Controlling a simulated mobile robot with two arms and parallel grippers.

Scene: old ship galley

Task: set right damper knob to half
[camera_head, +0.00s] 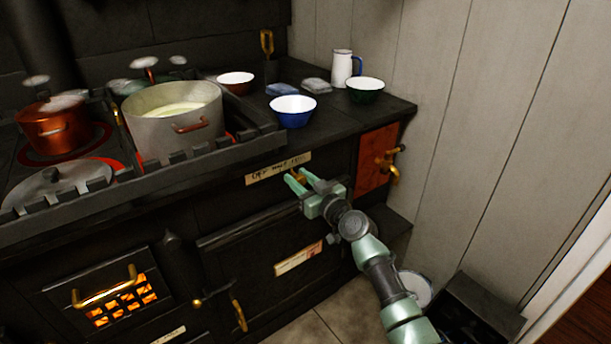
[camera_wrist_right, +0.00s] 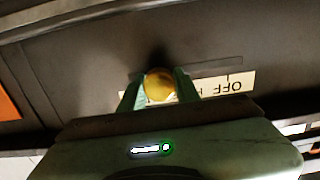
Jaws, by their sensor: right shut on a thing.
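The right damper knob (camera_wrist_right: 159,86) is a round brass knob on the dark front of the stove. In the wrist view it sits between the two green fingers of my right gripper (camera_wrist_right: 159,92), which is shut on it. In the head view my right gripper (camera_head: 306,183) reaches the stove front just below the cream label strip (camera_head: 278,168). The label shows upside down in the wrist view with "OFF" readable (camera_wrist_right: 232,87); the rest is partly hidden by the gripper. The knob's setting cannot be told. My left gripper is not in view.
A large pot (camera_head: 176,122), a copper pot (camera_head: 53,127) and several bowls stand on the stove top. A brass tap (camera_head: 389,164) sticks out right of my gripper. Below are an oven door (camera_head: 265,262) and a glowing firebox (camera_head: 115,298). A wall bounds the right.

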